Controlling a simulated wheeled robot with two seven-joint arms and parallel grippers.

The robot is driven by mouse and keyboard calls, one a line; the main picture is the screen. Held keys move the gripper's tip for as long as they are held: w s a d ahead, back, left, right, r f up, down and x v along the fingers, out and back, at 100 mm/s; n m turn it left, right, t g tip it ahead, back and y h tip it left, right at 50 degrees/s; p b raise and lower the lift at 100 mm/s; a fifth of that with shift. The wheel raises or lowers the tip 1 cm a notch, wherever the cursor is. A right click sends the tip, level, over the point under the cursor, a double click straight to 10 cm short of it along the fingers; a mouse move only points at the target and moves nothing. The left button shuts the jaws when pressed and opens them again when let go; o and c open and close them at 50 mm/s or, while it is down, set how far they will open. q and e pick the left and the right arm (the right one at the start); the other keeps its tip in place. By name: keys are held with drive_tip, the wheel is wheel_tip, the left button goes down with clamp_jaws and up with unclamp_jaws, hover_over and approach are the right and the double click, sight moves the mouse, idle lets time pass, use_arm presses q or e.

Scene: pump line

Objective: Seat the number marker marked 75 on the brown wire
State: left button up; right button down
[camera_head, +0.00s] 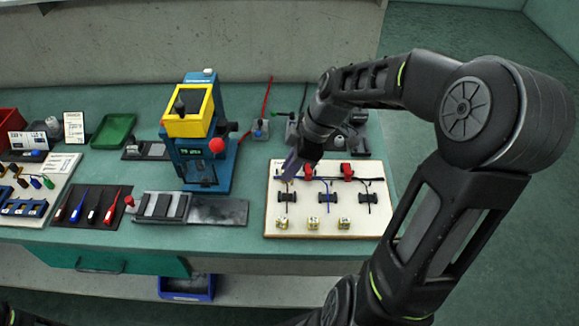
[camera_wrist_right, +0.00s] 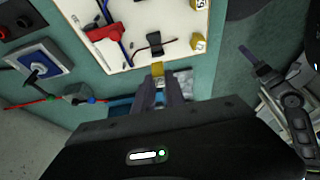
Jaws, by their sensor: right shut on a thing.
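My right gripper (camera_head: 290,168) is over the back left corner of the white wire board (camera_head: 272,226). In the right wrist view its fingers (camera_wrist_right: 159,92) are shut on a small yellow marker (camera_wrist_right: 158,70), near the board's edge; its number cannot be read. The nearest wire (camera_wrist_right: 168,42) looks brownish and passes through a black clip (camera_wrist_right: 154,41). The marker appears apart from it. In the head view a blue wire (camera_head: 327,208) runs in the middle and a dark wire (camera_head: 371,208) at right. My left gripper (camera_wrist_right: 265,73) shows at the wrist view's right; its opening is unclear.
Several yellow markers stand on the board's front, including one at its middle (camera_head: 313,223). Red clips (camera_head: 347,171) stand at the back. A blue press (camera_head: 200,150) stands left of the board, with a grey plate (camera_head: 218,211) before it. Bare table lies between plate and board.

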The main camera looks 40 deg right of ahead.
drive_tip(key=shift+f, duration=0.1)
drive_tip(key=shift+f+b, duration=2.05)
drive_tip(key=shift+f, duration=0.6)
drive_tip(key=shift+f+b, duration=0.95)
drive_tip(key=shift+b, duration=0.15)
idle(1.0)
drive_tip(key=c, duration=1.1)
unclamp_jaws()
drive_tip(key=shift+c, duration=0.2)
drive_tip(key=shift+r, duration=0.1)
drive_tip(key=shift+r+p, duration=2.6)
drive_tip(key=shift+r, duration=1.1)
